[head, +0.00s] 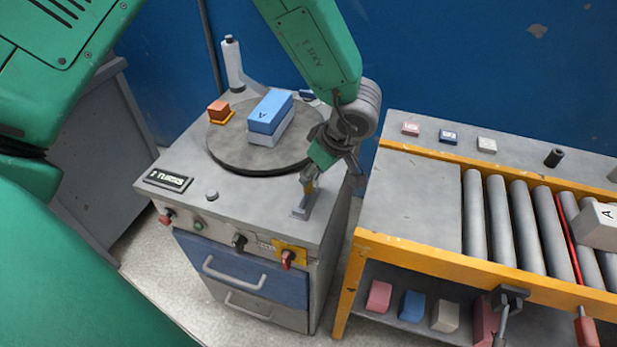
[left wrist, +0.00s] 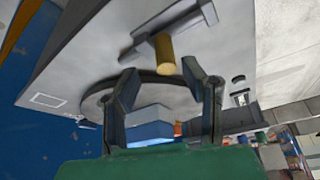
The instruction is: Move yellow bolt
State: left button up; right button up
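The yellow bolt (head: 309,186) stands on a grey holder (head: 301,211) near the front right corner of the machine top. In the left wrist view the bolt (left wrist: 165,52) projects from the T-shaped grey holder (left wrist: 188,22). My left gripper (head: 328,166) is just above and beside the bolt and partly covers it in the head view. In the left wrist view its fingers (left wrist: 159,70) are spread, with the bolt's end between the tips and gaps on both sides. It holds nothing. My right gripper is in neither view.
A grey bottle-like post (head: 233,66) stands behind. A roller conveyor (head: 497,215) with yellow rails is to the right, across a narrow gap.

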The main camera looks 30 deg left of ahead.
pick_arm(q)
jog(key=v, duration=0.7)
jog(key=shift+a+r, duration=0.2)
jog(key=shift+r, duration=0.15)
